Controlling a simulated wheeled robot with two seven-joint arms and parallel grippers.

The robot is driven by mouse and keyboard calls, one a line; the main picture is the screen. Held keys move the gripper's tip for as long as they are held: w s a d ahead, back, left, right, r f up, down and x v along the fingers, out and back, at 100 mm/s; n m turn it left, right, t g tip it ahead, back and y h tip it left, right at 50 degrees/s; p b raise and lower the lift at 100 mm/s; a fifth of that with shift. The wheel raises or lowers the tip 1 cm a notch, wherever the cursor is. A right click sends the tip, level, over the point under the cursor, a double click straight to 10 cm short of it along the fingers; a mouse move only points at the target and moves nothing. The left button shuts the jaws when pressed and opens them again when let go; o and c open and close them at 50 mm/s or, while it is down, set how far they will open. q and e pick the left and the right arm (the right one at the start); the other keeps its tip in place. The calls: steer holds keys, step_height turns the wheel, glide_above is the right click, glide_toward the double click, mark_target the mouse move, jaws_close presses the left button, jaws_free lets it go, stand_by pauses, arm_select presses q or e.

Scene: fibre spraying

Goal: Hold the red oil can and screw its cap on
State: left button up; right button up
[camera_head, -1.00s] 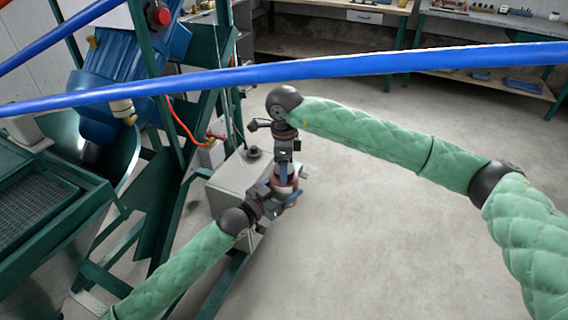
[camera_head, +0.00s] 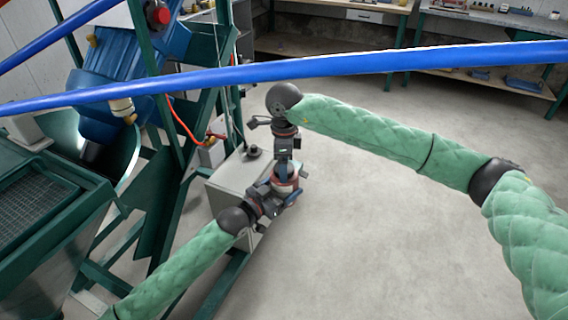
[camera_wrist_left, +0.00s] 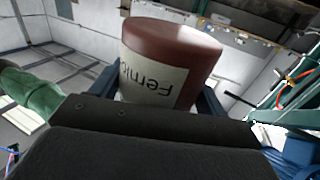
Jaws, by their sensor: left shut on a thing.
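The red oil can (camera_head: 289,185), with a pale label, shows small and partly covered in the head view. In the left wrist view the dark red can (camera_wrist_left: 172,65) fills the upper middle, with dark lettering on its cream label. My left gripper (camera_head: 280,192) is shut around the can's side; its blue fingers stand on both sides of the can in the wrist view. My right gripper (camera_head: 284,168) points down right over the can's upper end. Its fingertips are too small and covered to tell open from shut. I cannot make out the cap.
A grey box (camera_head: 235,180) with a black knob stands just behind and left of the grippers. A green steel frame and blue motor (camera_head: 120,65) fill the left. A blue bar (camera_head: 330,70) crosses the view. The floor on the right is clear; workbenches (camera_head: 480,22) stand at the back.

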step_height(320, 180, up, 12)
steer(key=shift+f, duration=0.25)
stand_by(0.6)
